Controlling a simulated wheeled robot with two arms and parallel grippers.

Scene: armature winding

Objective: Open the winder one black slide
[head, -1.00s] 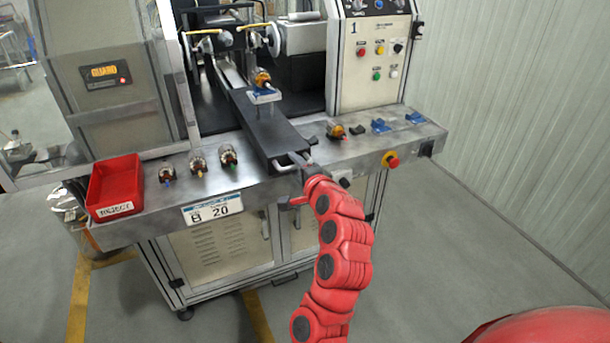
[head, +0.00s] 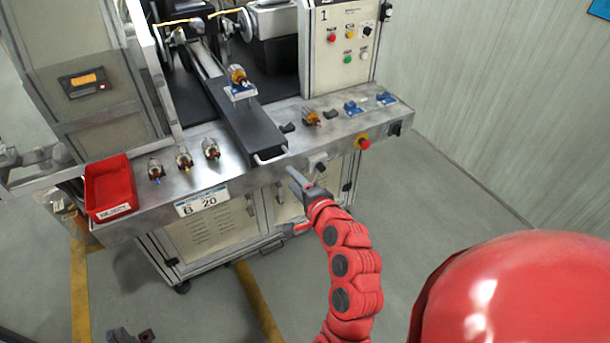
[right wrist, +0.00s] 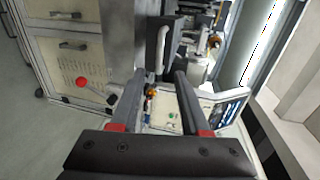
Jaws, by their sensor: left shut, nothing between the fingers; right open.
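The black slide (head: 252,128) runs out from the winder across the metal worktop toward its front edge. Its pale bar handle (head: 270,156) is at the near end. An armature (head: 238,76) sits on a blue and white holder on the slide. My right gripper (head: 292,178) is open and empty, in front of and a little right of the handle, not touching it. In the right wrist view the handle (right wrist: 162,48) shows beyond the gap between the two open fingers (right wrist: 156,85). My left gripper (head: 132,336) is shut, at the bottom left edge, far from the slide and partly cut off.
A red bin (head: 108,188) stands at the worktop's left, with several armatures (head: 184,160) right of it. Another armature (head: 312,117) and blue holders (head: 352,108) lie right of the slide. The floor before the cabinet is clear.

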